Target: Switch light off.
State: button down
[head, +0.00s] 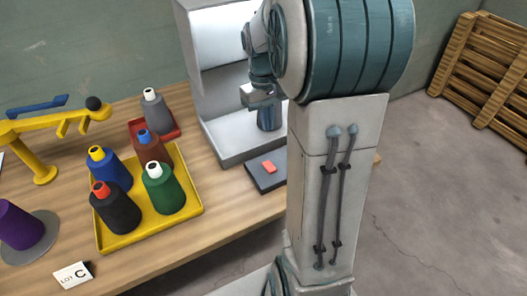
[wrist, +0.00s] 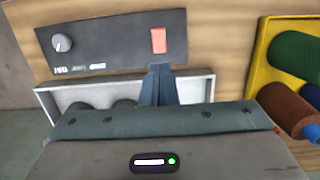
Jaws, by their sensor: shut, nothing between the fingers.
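A dark control panel (head: 266,178) lies at the front of the white booth (head: 225,152) on the table. A red switch (head: 269,167) is set in it. In the wrist view the panel (wrist: 110,45) shows the red switch (wrist: 158,40) at its right end. The upper back of the booth looks bright white; the lamp itself is not visible. My gripper (wrist: 160,68) is shut and empty. Its fingertips appear just below the switch in the wrist view, by the panel's edge; I see no contact. In the head view my gripper is in front of the booth.
A grey dial (wrist: 62,43) is at the panel's other end. A yellow tray (head: 190,214) of several thread cones stands left of the panel. A yellow stand (head: 45,174) and a purple cone (head: 18,226) are farther left. Wooden pallets (head: 485,70) lean at the right.

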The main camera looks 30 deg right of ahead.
aim_at(273, 168)
jog(key=f, duration=0.5)
jog(key=s+f, duration=0.1)
jog(key=f, duration=0.4)
jog(key=d+f, duration=0.1)
jog(key=f, duration=0.4)
jog(key=shift+s, duration=0.25)
